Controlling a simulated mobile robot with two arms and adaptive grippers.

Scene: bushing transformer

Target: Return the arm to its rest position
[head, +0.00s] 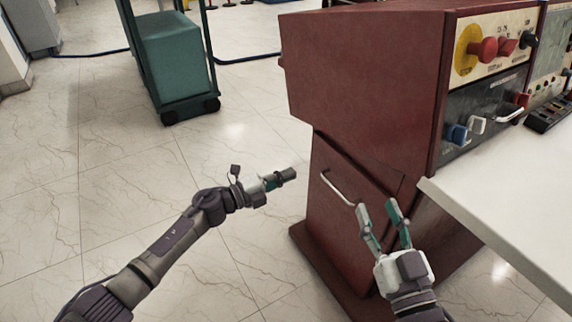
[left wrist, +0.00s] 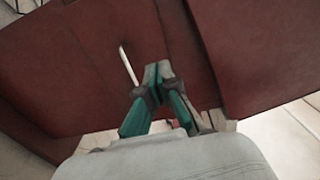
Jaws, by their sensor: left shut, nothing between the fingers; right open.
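My left arm comes in from the lower left in the head view, and its gripper (head: 284,176) points right, a little left of the red-brown cabinet (head: 365,75). It is shut and empty. In the left wrist view the left gripper's fingertips (left wrist: 158,70) are together, with the cabinet (left wrist: 90,65) behind them and the pale bar handle (left wrist: 129,65) just left of them. My right gripper (head: 383,209) is open and empty in the head view, in front of the cabinet's lower door, near its pale handle (head: 337,188). The right fingers point up and away.
A white table (head: 510,190) juts in at the right, close to my right gripper. The cabinet's control panel (head: 480,120) has red, blue and white knobs. A green wheeled cart (head: 172,60) stands at the back left. The tiled floor (head: 110,170) at left is clear.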

